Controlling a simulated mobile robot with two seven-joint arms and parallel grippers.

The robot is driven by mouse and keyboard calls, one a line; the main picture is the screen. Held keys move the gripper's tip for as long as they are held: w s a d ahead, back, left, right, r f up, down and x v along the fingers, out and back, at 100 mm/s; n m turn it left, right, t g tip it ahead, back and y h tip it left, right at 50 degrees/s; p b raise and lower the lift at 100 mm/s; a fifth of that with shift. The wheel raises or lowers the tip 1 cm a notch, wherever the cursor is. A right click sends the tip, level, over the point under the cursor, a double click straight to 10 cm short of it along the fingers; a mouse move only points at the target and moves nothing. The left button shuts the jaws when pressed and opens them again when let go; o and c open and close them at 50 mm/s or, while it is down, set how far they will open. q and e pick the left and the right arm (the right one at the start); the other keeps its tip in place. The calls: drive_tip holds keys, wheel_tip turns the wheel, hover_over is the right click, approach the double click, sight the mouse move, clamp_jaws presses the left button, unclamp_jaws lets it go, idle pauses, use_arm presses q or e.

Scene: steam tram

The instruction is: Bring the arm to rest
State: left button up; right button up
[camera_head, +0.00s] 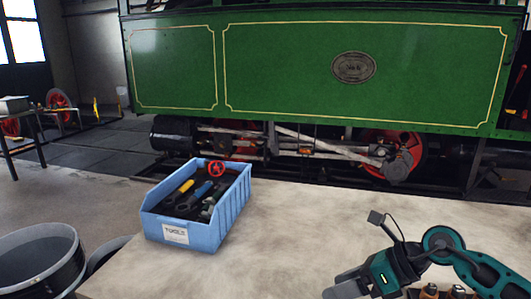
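My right arm's teal gripper (345,287) comes in at the bottom right, low over the workbench (290,235). Its grey fingers point left and are partly cut off by the bottom edge, so I cannot tell whether they are open or shut. I see nothing held in the visible part. My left arm and gripper are not in view.
A blue bin (212,228) labelled TOOLS, holding several tools and a red handwheel (216,168), stands on the bench's left part. Small brass-coloured parts (430,292) lie beneath my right arm. The green tram (290,70) stands behind. A dark bucket (40,262) is at left.

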drive_tip(key=a+r+m+t+y, duration=0.5)
drive_tip(key=a+r+m+t, duration=0.2)
drive_tip(key=r+m+t, duration=0.65)
drive_tip(key=s+d+f+m+g+h, duration=0.2)
drive_tip(key=s+d+f+m+h, duration=0.2)
drive_tip(key=d+f+m+h, duration=0.55)
drive_tip(key=s+d+f+m+g+h, duration=0.25)
drive_tip(key=f+m+h, duration=0.45)
drive_tip(key=m, duration=0.8)
drive_tip(key=s+a+f+m+g+y, duration=0.1)
drive_tip(key=s+f+m+g, duration=0.25)
drive_tip(key=s, duration=0.55)
drive_tip(key=s+f+m+g+y, duration=0.1)
drive_tip(key=s+f+m+g, duration=0.1)
drive_tip(key=s+f+g, duration=0.5)
drive_tip(key=w+a+f+n+t+y, duration=0.1)
drive_tip(key=w+a+f+t+y, duration=0.1)
drive_tip(key=w+f+t, duration=0.4)
drive_tip(key=shift+a+f+t, duration=0.45)
drive_tip(key=shift+a+t, duration=0.1)
drive_tip(key=shift+t, duration=1.1)
drive_tip(key=shift+c, duration=0.3)
